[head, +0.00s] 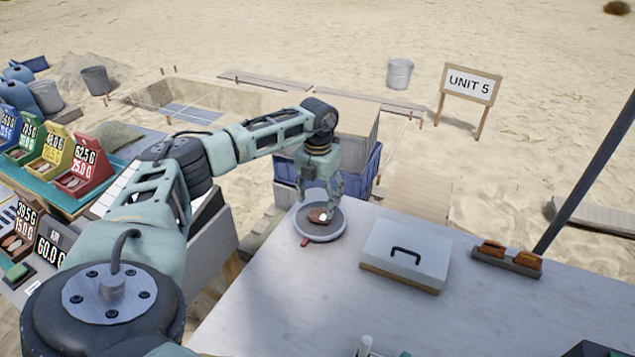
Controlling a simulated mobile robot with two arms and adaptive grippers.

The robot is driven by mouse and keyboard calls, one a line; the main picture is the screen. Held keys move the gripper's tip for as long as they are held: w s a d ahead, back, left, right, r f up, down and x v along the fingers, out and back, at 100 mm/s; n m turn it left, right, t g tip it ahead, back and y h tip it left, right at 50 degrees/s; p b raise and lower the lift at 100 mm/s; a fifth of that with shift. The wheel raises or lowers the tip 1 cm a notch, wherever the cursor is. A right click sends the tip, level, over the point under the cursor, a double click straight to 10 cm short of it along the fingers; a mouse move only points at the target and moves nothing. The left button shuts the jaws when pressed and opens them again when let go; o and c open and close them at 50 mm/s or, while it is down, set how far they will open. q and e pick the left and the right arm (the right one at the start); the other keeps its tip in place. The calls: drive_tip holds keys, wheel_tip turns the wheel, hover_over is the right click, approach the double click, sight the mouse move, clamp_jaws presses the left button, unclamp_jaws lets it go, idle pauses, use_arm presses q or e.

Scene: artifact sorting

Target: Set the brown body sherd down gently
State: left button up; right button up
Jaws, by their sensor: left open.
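The brown body sherd (316,215) lies on a round grey dish-like plate (320,235) near the table's far left corner. My left gripper (328,212) is open and points down just above the plate, right beside the sherd. Its fingers cover part of the sherd's right side, and I cannot tell whether they touch it. My right gripper is not in view.
A dark tray (507,262) with orange-brown pieces lies farther right. A dark pole (590,170) rises at the right. Coloured number-marked bins (85,168) stand at the left. The table's middle is clear.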

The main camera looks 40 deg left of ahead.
sight(317, 217)
use_arm(q)
wheel_tip(317, 217, up, 8)
drive_tip(key=shift+b, duration=0.35)
